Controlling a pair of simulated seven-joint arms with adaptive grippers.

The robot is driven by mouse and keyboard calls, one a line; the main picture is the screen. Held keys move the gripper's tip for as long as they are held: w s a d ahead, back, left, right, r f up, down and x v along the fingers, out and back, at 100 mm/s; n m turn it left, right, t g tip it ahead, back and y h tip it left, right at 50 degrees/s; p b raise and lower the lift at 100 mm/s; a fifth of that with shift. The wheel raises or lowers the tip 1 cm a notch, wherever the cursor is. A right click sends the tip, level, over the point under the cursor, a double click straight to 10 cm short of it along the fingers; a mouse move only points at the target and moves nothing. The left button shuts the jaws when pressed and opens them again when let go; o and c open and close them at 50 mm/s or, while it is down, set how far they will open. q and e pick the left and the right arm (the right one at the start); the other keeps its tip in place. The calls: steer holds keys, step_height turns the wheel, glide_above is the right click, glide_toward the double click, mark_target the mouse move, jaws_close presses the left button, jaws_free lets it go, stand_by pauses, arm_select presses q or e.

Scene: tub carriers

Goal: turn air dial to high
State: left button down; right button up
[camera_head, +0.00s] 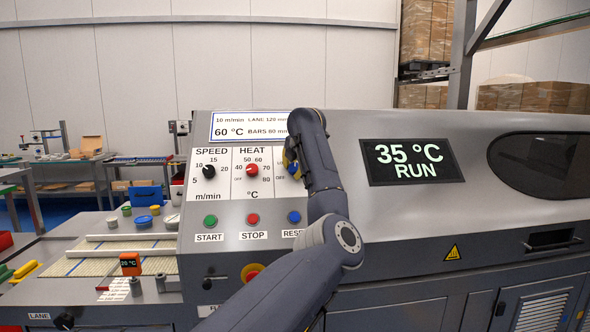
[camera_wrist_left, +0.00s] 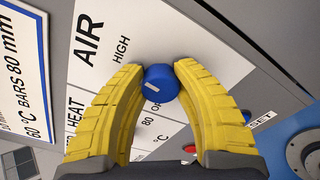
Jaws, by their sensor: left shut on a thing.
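The air dial (camera_wrist_left: 161,84) is a blue knob with a short white mark on its face, on a white panel lettered AIR (camera_wrist_left: 88,37) and HIGH (camera_wrist_left: 122,48). My left gripper (camera_wrist_left: 160,82) has yellow fingers closed on both sides of the knob. The white mark lies toward the left of the knob's face in this view; I cannot tell exactly which setting it points to. In the head view my left gripper (camera_head: 290,158) is at the panel, and my arm hides most of the AIR section. My right gripper is not in view.
Left of my gripper are the black speed dial (camera_head: 209,171) and red heat dial (camera_head: 252,171). Below are the green start (camera_head: 210,221), red stop (camera_head: 253,219) and blue reset (camera_head: 294,217) buttons. A display (camera_head: 408,162) reads 35 °C RUN. Tubs (camera_head: 144,222) stand at left.

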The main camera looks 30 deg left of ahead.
arm_select(q)
steer(key=shift+r, duration=0.25)
steer(key=c, duration=1.5)
jaws_free()
steer(key=o, duration=0.6)
steer(key=shift+f, duration=0.2)
steer(key=shift+d, duration=0.1)
steer(key=v, duration=1.2)
